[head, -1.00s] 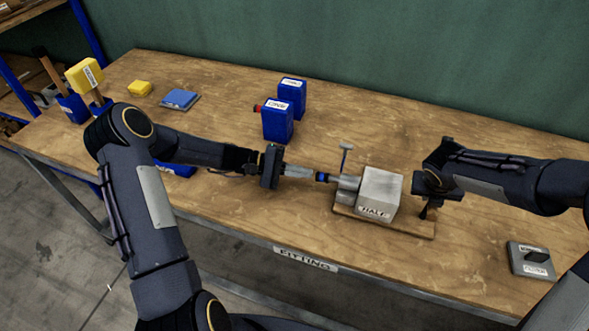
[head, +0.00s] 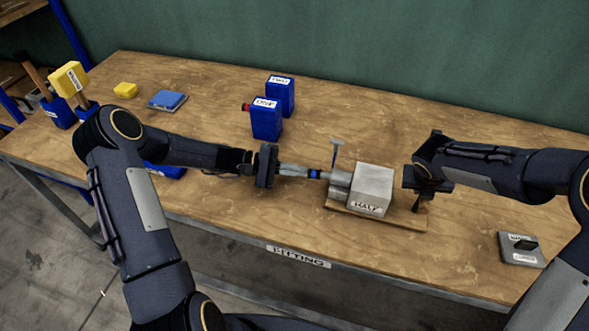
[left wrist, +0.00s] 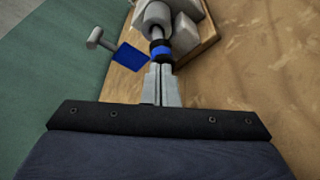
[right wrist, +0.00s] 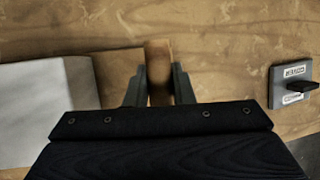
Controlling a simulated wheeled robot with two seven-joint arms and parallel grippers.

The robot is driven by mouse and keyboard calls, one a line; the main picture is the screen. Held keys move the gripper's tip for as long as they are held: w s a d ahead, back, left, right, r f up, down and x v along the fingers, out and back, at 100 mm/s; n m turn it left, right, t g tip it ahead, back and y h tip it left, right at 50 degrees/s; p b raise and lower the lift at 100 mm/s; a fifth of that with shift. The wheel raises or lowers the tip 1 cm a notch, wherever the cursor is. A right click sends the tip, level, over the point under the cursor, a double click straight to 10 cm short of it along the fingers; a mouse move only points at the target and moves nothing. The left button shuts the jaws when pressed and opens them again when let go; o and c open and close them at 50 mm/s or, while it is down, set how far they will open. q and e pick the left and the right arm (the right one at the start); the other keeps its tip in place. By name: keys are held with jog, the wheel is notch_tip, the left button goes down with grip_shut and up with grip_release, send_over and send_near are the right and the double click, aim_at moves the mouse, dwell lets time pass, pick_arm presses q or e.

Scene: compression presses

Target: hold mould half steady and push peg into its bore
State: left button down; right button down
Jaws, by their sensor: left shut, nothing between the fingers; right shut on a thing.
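The mould half (head: 372,184) is a grey block labelled HALF on a wooden board (head: 385,216), with a round boss on its left side. The peg, with a blue band (head: 315,174), lines up with that boss; how deep it sits is not clear. My left gripper (head: 306,173) is shut and empty, its fingertips against or very close to the peg's outer end, also seen in the left wrist view (left wrist: 161,68). My right gripper (head: 423,195) is shut on a brown wooden handle (right wrist: 159,70) at the board's right end.
A T-shaped handle (head: 337,150) stands behind the boss. Blue containers (head: 266,120) stand further back, and a grey labelled plate with a black grip (head: 521,248) lies at the right. A yellow-headed mallet (head: 70,78) is at far left. The table behind the block is clear.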

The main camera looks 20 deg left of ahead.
pick_arm(q)
jog(key=shift+s+d+r, duration=0.1)
jog(key=shift+d, duration=0.25)
jog(key=shift+a, duration=1.7)
jog(key=v, duration=1.1)
jog(key=shift+a, duration=0.3)
jog(key=shift+d, duration=0.1)
jog(key=x, duration=1.3)
jog(key=shift+s+d+r, duration=0.15)
jog(key=shift+s+d, duration=0.05)
jog(key=shift+d, duration=0.2)
jog(key=shift+d, duration=0.8)
jog(key=shift+a, duration=0.1)
